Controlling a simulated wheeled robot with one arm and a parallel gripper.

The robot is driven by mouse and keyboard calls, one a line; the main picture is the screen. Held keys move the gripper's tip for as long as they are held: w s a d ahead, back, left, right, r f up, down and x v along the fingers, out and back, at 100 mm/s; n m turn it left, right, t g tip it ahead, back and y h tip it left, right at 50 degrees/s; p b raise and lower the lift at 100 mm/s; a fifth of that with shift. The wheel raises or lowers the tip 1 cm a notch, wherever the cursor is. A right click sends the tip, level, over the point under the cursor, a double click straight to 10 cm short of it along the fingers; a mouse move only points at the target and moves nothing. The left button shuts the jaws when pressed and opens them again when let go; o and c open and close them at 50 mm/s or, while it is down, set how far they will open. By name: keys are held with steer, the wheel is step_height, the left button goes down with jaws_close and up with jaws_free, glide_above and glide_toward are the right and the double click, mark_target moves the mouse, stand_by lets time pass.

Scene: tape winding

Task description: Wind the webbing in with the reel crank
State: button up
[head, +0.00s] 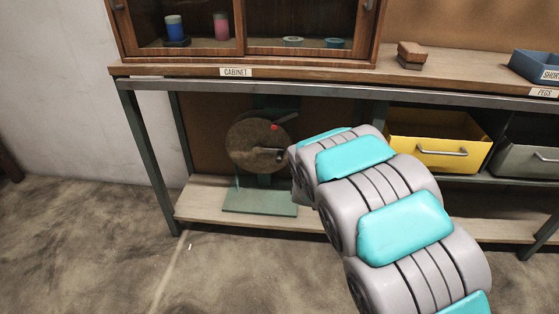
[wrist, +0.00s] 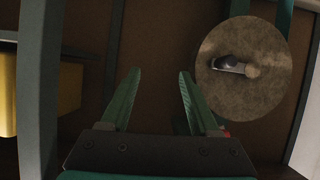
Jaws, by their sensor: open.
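The reel (head: 250,140) is a brown disc on a green stand (head: 260,201) on the bench's lower shelf, at the left in the head view. Its metal crank (head: 268,155) lies across the disc's face. In the head view my arm hides the gripper. I cannot clearly make out the webbing.
A red knob (head: 274,127) shows at the disc's upper right. The yellow bin (head: 435,140) sits to the right, with a grey bin (head: 525,160) beyond it. The bench top (head: 330,79) is above, with a leg (head: 150,160) at the left. The floor in front is clear.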

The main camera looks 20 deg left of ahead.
mark_target(279, 162)
steer(key=a+f+t, duration=0.1)
steer(key=a+f, duration=0.1)
steer(key=a, duration=0.2)
steer(key=a+f+n+t+y, duration=0.1)
steer(key=a+t, duration=0.1)
steer(key=a, duration=0.2)
steer(key=a+f+t, duration=0.2)
steer(key=a, duration=0.2)
steer(key=shift+s+a+f+n+y+b, duration=0.3)
steer(key=shift+s+a+b, duration=0.05)
steer(key=shift+x, duration=3.8)
steer(key=shift+c, duration=0.2)
jaws_close()
